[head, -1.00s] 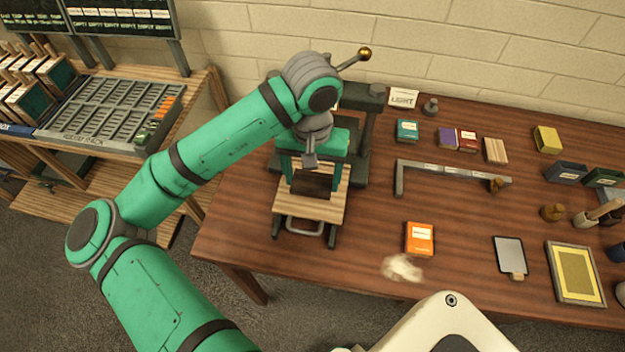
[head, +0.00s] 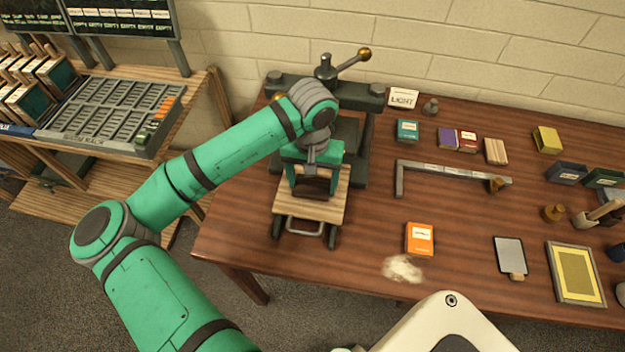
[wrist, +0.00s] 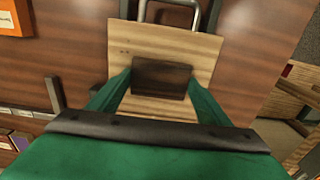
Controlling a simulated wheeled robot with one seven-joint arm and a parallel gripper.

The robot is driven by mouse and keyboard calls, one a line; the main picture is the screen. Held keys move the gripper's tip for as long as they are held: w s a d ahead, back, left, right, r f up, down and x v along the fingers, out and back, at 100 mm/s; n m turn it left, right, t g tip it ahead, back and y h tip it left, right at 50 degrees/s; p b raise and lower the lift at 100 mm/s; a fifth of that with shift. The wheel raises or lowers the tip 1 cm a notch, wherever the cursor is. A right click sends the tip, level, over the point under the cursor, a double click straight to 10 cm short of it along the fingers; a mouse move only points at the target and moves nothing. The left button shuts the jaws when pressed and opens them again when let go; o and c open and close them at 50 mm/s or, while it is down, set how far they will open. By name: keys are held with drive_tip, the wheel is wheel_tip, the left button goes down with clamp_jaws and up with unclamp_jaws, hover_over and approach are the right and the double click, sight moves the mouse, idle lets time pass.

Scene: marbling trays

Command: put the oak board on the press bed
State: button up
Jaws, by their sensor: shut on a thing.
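The oak board (head: 325,212) is a pale, square wooden plate with a dark brown block (head: 314,188) on its top. It lies flat at the front of the press, over the press bed, whose grey handle (head: 305,229) sticks out in front. My gripper (head: 312,187) reaches down from above and is shut on the dark block, one green finger on each side. In the wrist view the board (wrist: 205,48) lies below the fingers. The board covers the bed's surface, so I cannot tell if it touches it all over.
The press frame (head: 366,125) with its brass-knobbed lever (head: 350,60) stands close behind my gripper. A grey angled rail (head: 440,172), an orange box (head: 419,239) and a pale smear (head: 403,268) are to the right. A slotted rack (head: 110,110) stands left, beyond a gap.

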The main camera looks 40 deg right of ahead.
sight(313, 186)
drive_tip(key=shift+f, duration=0.1)
drive_tip(key=o, duration=1)
drive_tip(key=shift+o, duration=0.2)
wheel_tip(313, 186, up, 12)
